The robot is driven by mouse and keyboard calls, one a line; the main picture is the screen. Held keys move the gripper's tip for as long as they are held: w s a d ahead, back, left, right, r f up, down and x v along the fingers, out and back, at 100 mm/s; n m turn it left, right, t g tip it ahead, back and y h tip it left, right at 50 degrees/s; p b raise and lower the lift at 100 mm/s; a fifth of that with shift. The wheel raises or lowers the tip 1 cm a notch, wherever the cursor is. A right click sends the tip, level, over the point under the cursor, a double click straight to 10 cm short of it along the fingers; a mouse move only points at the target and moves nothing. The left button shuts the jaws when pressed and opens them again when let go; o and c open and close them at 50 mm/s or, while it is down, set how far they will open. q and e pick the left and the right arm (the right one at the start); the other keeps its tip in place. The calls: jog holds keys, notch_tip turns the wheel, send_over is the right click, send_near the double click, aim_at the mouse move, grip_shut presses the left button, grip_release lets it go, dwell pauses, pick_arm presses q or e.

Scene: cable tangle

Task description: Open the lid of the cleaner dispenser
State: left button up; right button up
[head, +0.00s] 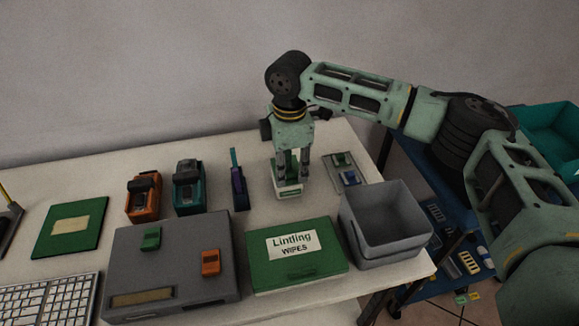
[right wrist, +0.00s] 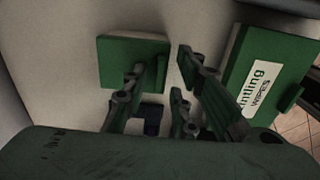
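What looks like the cleaner dispenser, a small white and green box (head: 289,190), stands on the white table below my right gripper (head: 293,165). My right gripper points down over it, with its two fingers apart and nothing seen between them. In the right wrist view, a green square top with a pale side (right wrist: 128,58) shows just past the fingertips (right wrist: 173,58), mostly to their left; it seems to be the same box. The fingers hide part of the box, and I cannot tell whether they touch it. My left gripper is not in view.
A green Linting Wipes box (head: 295,268) and a grey open bin (head: 385,245) stand in front. A small tray with colored parts (head: 345,177) lies to the right. A purple-blue tool (head: 238,185), teal device (head: 188,190) and orange device (head: 144,197) stand left.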

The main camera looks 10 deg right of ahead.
jog(key=shift+f, duration=0.1)
grip_shut()
dwell(0.6)
